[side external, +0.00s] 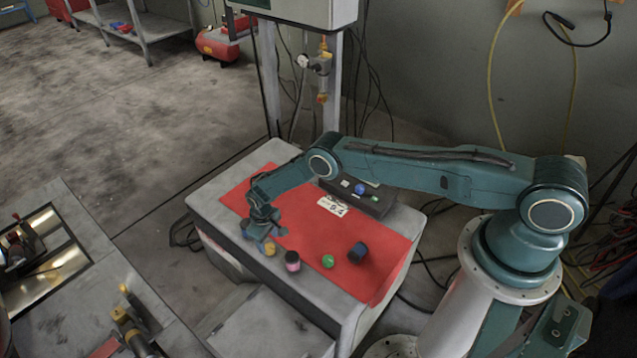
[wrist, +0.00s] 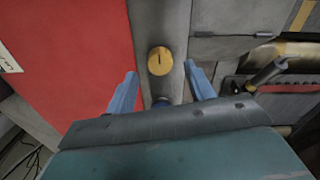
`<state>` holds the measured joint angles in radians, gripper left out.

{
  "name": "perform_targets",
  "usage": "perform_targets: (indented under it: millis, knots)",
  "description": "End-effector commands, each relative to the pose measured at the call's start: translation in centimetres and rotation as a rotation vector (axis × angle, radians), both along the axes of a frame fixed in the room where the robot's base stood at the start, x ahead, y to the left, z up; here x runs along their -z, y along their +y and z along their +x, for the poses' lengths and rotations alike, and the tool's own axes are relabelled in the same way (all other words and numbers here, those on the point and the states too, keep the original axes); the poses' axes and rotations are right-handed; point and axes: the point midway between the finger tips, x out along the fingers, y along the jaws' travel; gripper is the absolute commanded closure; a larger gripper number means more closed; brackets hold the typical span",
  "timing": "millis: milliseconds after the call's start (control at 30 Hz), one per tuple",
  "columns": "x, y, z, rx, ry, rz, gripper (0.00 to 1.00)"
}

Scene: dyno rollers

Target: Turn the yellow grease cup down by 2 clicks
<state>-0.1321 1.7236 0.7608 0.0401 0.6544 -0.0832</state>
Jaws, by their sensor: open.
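The yellow grease cup (wrist: 160,61) shows in the wrist view as a round knob with a dark index line on its top face. The line runs nearly straight up and down in the picture. In the side view the yellow cup (side external: 269,249) is near the front edge of the bench, just below my gripper (side external: 262,238). In the wrist view my gripper (wrist: 160,82) has its two blue fingers spread, one on either side of the cup and apart from it.
A dark cup with a pink band (side external: 292,261), a green knob (side external: 328,261) and a dark blue cylinder (side external: 357,252) stand to the right of the yellow cup.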

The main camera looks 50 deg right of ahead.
Motion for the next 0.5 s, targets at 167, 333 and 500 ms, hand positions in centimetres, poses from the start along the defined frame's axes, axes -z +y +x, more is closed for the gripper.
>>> perform_targets:
  millis: [167, 333, 500]
  knots:
    - [1.5, -0.1, 0.0, 0.0, 0.0, 0.0, 0.47]
    - [2.5, -0.1, 0.0, 0.0, 0.001, 0.0, 0.47]
    - [3.2, -0.1, 0.0, 0.0, 0.0, 0.0, 0.47]
